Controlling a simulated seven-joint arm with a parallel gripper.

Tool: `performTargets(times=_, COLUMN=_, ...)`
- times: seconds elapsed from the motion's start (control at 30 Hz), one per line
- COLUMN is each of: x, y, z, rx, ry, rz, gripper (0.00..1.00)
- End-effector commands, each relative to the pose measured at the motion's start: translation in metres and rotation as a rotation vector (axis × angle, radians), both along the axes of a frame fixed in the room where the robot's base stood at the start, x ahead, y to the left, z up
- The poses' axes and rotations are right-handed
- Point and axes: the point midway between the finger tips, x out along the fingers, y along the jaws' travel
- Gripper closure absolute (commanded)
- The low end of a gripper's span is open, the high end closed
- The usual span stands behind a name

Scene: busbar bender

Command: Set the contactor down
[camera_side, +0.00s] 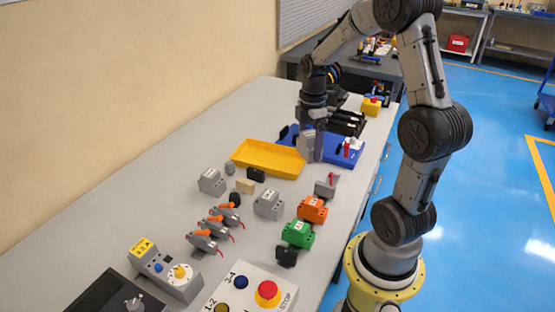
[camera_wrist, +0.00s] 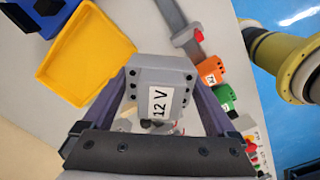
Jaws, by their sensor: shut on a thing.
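The contactor appears to be the grey box labelled "12 V" (camera_wrist: 160,103). In the wrist view it sits between the two fingers of my gripper (camera_wrist: 160,82), its label facing the camera. My gripper is shut on it. In the side view my gripper (camera_side: 313,138) points down and the grey box (camera_side: 304,147) shows at its fingers, by the right end of the yellow tray (camera_side: 262,170) and in front of the blue tray (camera_side: 346,160). I cannot tell its exact height above the table.
Several grey blocks, an orange block (camera_side: 312,209) and a green block (camera_side: 298,234) stand nearer the camera. Orange-handled clamps (camera_side: 212,232) and a control box with a red button (camera_side: 267,290) lie in front. The table left of the yellow tray is clear.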

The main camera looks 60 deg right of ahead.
Motion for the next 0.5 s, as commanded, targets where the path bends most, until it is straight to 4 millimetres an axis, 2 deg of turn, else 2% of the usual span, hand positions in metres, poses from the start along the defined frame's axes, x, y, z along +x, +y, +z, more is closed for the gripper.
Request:
performTargets(times=0.37, x=0.062, y=-0.048, z=-0.035, rx=-0.001, ry=-0.001, rz=0.003, gripper=0.85)
performTargets(times=0.5, x=0.078, y=-0.060, z=-0.060, rx=0.001, ry=0.002, rz=0.003, gripper=0.85)
